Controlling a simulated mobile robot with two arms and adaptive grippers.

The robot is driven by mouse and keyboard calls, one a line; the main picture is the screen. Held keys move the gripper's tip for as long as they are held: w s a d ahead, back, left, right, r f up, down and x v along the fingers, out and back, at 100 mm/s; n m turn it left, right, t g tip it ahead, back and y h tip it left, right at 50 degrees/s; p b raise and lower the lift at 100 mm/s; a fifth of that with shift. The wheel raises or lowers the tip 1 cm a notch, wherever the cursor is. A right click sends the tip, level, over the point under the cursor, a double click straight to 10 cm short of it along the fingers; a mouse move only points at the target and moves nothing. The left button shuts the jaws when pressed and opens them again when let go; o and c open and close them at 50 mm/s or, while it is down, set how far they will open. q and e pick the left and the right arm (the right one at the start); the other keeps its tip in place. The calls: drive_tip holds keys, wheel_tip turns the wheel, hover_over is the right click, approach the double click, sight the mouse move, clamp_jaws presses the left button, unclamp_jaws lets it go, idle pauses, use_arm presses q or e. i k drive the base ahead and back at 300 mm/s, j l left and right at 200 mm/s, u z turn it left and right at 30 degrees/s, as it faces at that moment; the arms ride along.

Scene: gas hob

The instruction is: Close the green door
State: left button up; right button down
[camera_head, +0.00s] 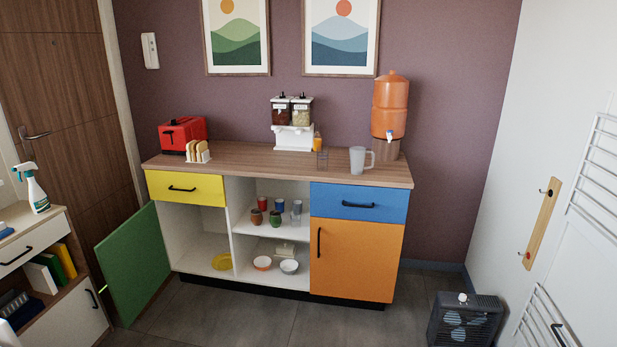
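The green door (136,262) hangs wide open at the left end of the cabinet, swung outward to the left of the lower left compartment. Its hinged edge meets the cabinet's left side below the yellow drawer (187,188). Neither of my grippers is in view.
The orange door (358,258) and blue drawer (359,203) are shut. A white shelf unit (63,236) with books stands at the left, near the green door. A dark heater (464,321) sits on the floor at right. The grey floor before the cabinet is clear.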

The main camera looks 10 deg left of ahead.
sight(133, 260)
drive_tip(key=i+u, duration=0.15)
drive_tip(key=i, duration=0.35)
drive_tip(key=i+u, duration=0.2)
drive_tip(key=i, duration=0.3)
drive_tip(key=i+l+u, duration=0.15)
drive_tip(key=i, duration=0.35)
drive_tip(key=i+l+u, duration=0.15)
drive_tip(key=i, duration=0.3)
